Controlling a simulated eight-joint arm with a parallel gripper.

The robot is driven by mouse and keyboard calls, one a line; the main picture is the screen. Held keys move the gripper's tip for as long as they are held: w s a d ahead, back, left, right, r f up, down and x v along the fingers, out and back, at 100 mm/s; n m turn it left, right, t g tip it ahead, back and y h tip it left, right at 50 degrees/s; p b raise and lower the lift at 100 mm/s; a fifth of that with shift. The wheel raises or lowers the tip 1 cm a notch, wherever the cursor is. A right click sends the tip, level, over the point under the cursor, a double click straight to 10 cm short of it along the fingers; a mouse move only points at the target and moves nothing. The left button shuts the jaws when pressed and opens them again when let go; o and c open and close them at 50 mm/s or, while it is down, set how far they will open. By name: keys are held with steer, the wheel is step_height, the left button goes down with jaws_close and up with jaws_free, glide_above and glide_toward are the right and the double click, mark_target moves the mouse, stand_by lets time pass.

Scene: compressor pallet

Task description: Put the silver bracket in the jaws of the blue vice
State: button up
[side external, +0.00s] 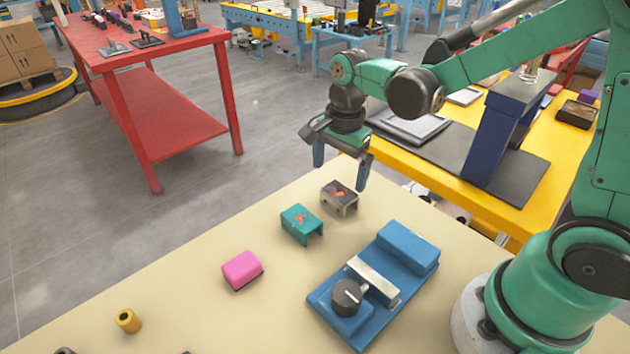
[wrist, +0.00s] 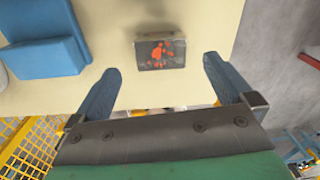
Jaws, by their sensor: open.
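The silver bracket (side external: 340,198) stands on the beige table near its far edge, grey with a dark top and red-orange marks. In the wrist view the bracket (wrist: 160,53) lies between and just beyond the fingertips. My gripper (side external: 341,168) is open and empty above it, fingers pointing down, apparently not touching it. In the wrist view the blue fingers of the gripper (wrist: 162,68) are spread wide. The blue vice (side external: 400,292) sits to the right and nearer, with a blue block, a silvery bar and a dark knob. Part of the vice (wrist: 45,60) shows at left in the wrist view.
A teal bracket (side external: 301,225) with red marks stands close beside the silver bracket. A pink block (side external: 242,270) and a yellow cylinder (side external: 128,321) lie farther left. A yellow table (side external: 440,185) with a dark blue upright (side external: 490,140) stands behind. The table's left middle is fairly clear.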

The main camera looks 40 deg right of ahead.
mark_target(336, 194)
steer(key=shift+w+f+m+g, duration=0.15)
steer(key=shift+f+m+g, duration=0.15)
steer(key=shift+f+m, duration=0.4)
steer(key=shift+f, duration=2.7)
steer(key=shift+c, duration=0.2)
steer(key=c, duration=1.3)
steer(key=shift+o, duration=0.2)
steer(key=shift+r, duration=0.15)
